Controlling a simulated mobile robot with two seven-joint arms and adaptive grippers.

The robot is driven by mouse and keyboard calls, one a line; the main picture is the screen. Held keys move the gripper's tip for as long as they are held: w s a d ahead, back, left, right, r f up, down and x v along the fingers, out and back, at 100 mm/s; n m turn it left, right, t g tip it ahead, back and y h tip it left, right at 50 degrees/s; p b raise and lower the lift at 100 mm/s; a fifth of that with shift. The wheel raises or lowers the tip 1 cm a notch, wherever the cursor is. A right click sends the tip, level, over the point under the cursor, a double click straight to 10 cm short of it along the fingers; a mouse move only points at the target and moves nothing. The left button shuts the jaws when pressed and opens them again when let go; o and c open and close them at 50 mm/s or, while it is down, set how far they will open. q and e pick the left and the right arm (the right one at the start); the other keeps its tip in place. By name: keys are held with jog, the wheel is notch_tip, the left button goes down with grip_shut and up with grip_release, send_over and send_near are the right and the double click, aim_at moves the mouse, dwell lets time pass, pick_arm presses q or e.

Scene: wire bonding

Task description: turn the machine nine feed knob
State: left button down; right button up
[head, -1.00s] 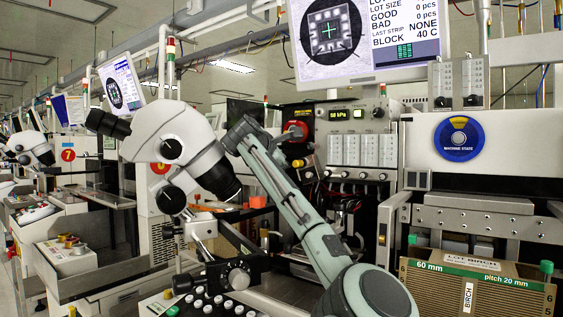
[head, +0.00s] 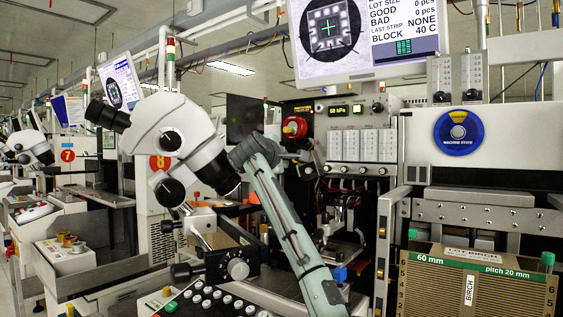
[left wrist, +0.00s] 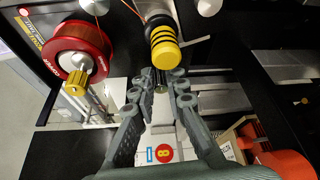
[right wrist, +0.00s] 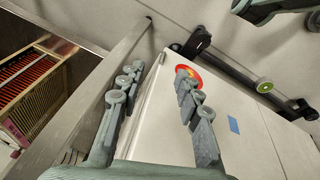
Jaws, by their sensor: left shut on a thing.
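The feed knob (left wrist: 165,47), a cylinder with black and yellow bands, sticks out of the dark machine panel in the left wrist view. My left gripper (left wrist: 162,76) is shut on it, with fingertips at the knob's lower side; the exact contact is hard to see. In the head view the left gripper (head: 296,156) is at the panel below the red spool, and the knob (head: 318,156) is partly hidden. My right gripper (right wrist: 158,75) is open and empty in the right wrist view, beside a pale cabinet, and is outside the head view.
A red wire spool (head: 296,127) with a yellow-ended shaft is close beside the knob; it also shows in the left wrist view (left wrist: 75,50). A white microscope (head: 170,130) stands left of my arm. A Birch magazine (head: 425,290) is at lower right.

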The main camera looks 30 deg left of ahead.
pick_arm(q)
jog(key=shift+m, duration=0.4)
pick_arm(e)
jog(key=shift+w+r, duration=0.1)
jog(key=shift+r, duration=0.4)
pick_arm(q)
jog(key=c, duration=1.8)
grip_release()
